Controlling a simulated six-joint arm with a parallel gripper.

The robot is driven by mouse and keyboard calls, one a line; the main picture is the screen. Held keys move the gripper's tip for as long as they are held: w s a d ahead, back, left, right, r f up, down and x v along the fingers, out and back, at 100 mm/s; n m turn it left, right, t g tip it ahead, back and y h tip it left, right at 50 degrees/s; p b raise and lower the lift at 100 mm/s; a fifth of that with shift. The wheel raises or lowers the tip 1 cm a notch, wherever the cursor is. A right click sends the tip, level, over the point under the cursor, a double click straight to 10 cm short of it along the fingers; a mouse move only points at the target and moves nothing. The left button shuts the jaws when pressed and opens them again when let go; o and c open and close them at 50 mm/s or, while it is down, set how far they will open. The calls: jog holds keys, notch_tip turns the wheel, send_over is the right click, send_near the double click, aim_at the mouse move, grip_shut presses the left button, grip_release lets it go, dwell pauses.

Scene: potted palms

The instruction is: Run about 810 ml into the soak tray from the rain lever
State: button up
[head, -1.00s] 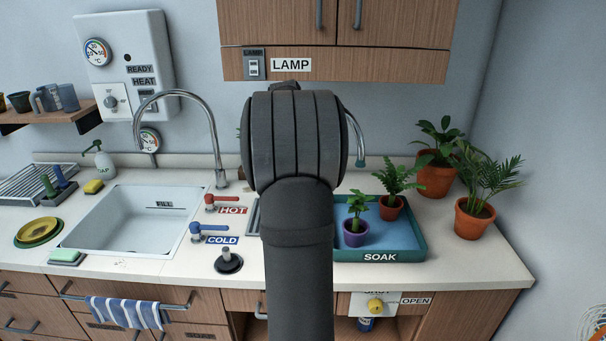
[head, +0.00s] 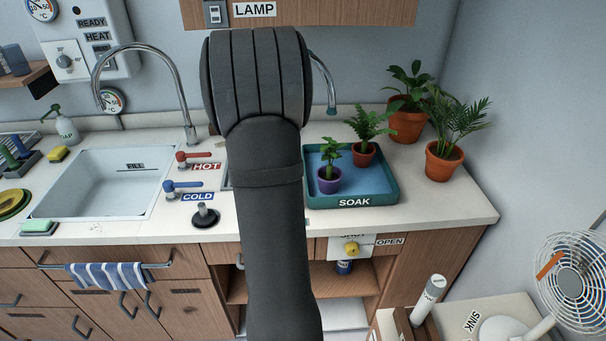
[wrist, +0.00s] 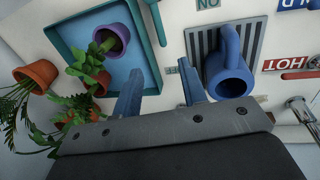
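The teal soak tray (head: 352,202) stands on the counter right of my arm, with a purple pot and a red pot in it. Its floor looks blue; I cannot tell its water level. A chrome spout with a teal tip (head: 331,110) curves down behind the tray; a teal-ended piece, probably that spout, shows in the wrist view (wrist: 158,25). I cannot make out a lever marked rain. My gripper (wrist: 160,92) has its two fingers apart with nothing between them. It is above the counter between the tray and a blue jug (wrist: 229,70). My arm hides it in the head view.
The blue jug stands on a slotted grate (wrist: 199,45). Left of my arm are the HOT lever (head: 190,157), the COLD lever (head: 180,186) and the sink (head: 60,205). Larger potted palms (head: 441,160) stand right of the tray. A fan (head: 572,280) is at lower right.

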jog(key=d+f, duration=0.1)
jog(key=f, duration=0.4)
jog(key=d+f, duration=0.1)
jog(key=f, duration=0.4)
jog(key=d+f, duration=0.1)
jog(key=f, duration=0.4)
jog(key=shift+f, duration=0.15)
grip_shut()
